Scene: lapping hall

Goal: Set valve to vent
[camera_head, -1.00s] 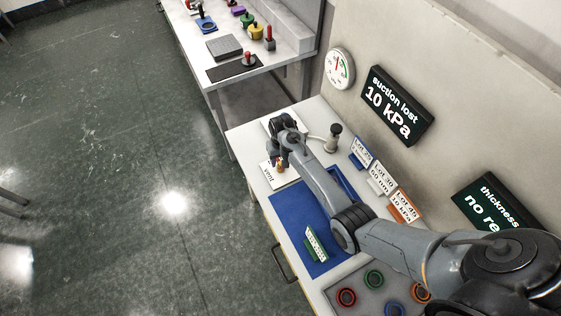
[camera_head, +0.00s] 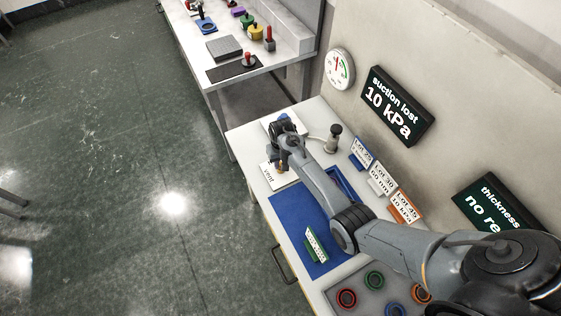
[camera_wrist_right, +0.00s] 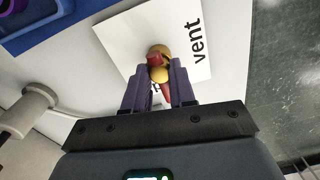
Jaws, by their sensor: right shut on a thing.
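The valve (camera_wrist_right: 159,74) shows in the right wrist view as a rounded brass-yellow body with red parts. It stands at a white plate (camera_wrist_right: 131,36) printed "vent". My right gripper (camera_wrist_right: 160,90) is shut on the valve's red handle (camera_wrist_right: 166,92), one dark finger on each side. In the head view, my right gripper (camera_head: 279,163) is over the far end of the bench. The "vent" plate (camera_head: 268,180) shows there beside it, while my wrist mostly hides the valve. My left gripper is not in view.
A dark wall display (camera_head: 398,105) reads "suction lost 10 kPa", near a round gauge (camera_head: 339,69). Lot signs (camera_head: 382,180) stand along the bench's wall side. A blue mat (camera_head: 293,213) with a green-based card (camera_head: 317,246) lies nearer. A grey post (camera_head: 333,138) stands close to my wrist.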

